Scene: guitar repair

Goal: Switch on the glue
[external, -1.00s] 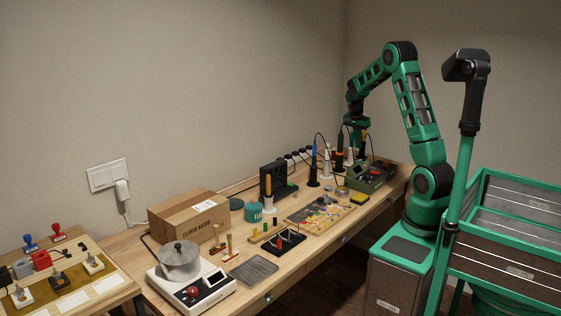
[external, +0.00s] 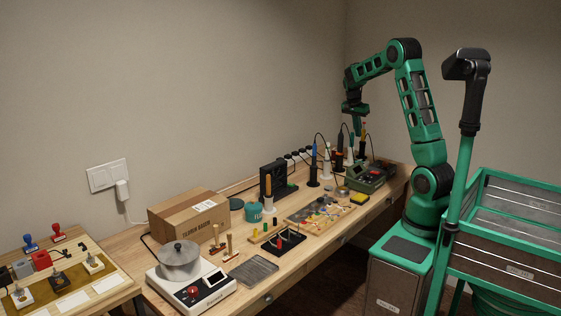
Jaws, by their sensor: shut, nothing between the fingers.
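A grey metal pot with a lid (external: 180,259) sits on a white heater base (external: 210,303) at the front left of the bench. It looks like the glue pot, though no label is readable. A red knob (external: 193,291) and a small dark panel (external: 213,279) are on the base's front. Whether it is on cannot be told. My gripper (external: 358,130) is shut and empty, pointing down above the far right end of the bench, far from the pot. Its tips are small and close to the soldering tools behind.
A cardboard box (external: 189,219) stands behind the pot. A black upright unit (external: 273,176), plugs along the wall (external: 300,155), upright handled tools (external: 313,167) and a green toolbox (external: 368,179) crowd the far end. A grey tray (external: 252,270) lies near the front edge.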

